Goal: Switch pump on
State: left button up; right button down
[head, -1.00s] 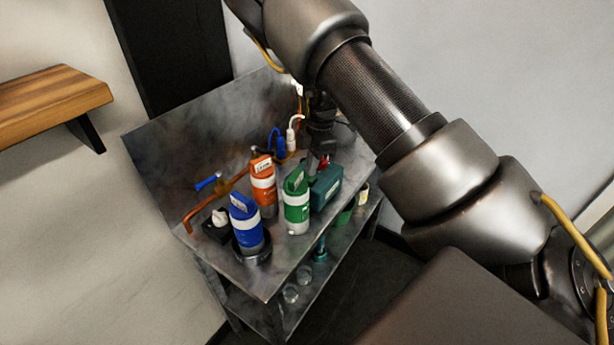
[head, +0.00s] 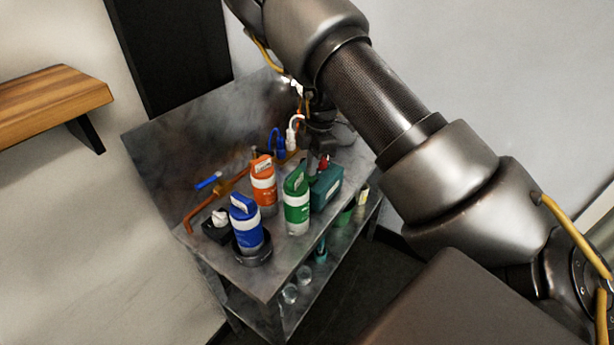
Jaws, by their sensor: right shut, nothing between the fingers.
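A teal box-shaped unit (head: 327,187), which looks like the pump, sits on the metal bench (head: 275,279) behind the green bottle. A small red part (head: 323,162) shows at its top; whether this is a switch, and its position, is too small to tell. My right gripper (head: 313,162) points down just beside the red part, by the unit's back left. It is shut with nothing visible in it. I cannot tell whether it touches the unit. My right arm crosses the view from the right. My left gripper is not in view.
Blue (head: 246,224), orange (head: 263,184) and green (head: 297,205) bottles stand close in front of the gripper. A black box with a white top (head: 217,226) and a copper pipe with a blue-handled valve (head: 208,181) are at left. Glass jars (head: 291,294) stand on the lower shelf.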

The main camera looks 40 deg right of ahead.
aim_at(312, 178)
jog(key=shift+f+b, duration=0.5)
jog(key=shift+f, duration=0.35)
dwell(0.8)
jog(key=shift+r, duration=0.1)
notch_tip(312, 178, up, 7)
jog(key=p, duration=0.6)
dwell(0.7)
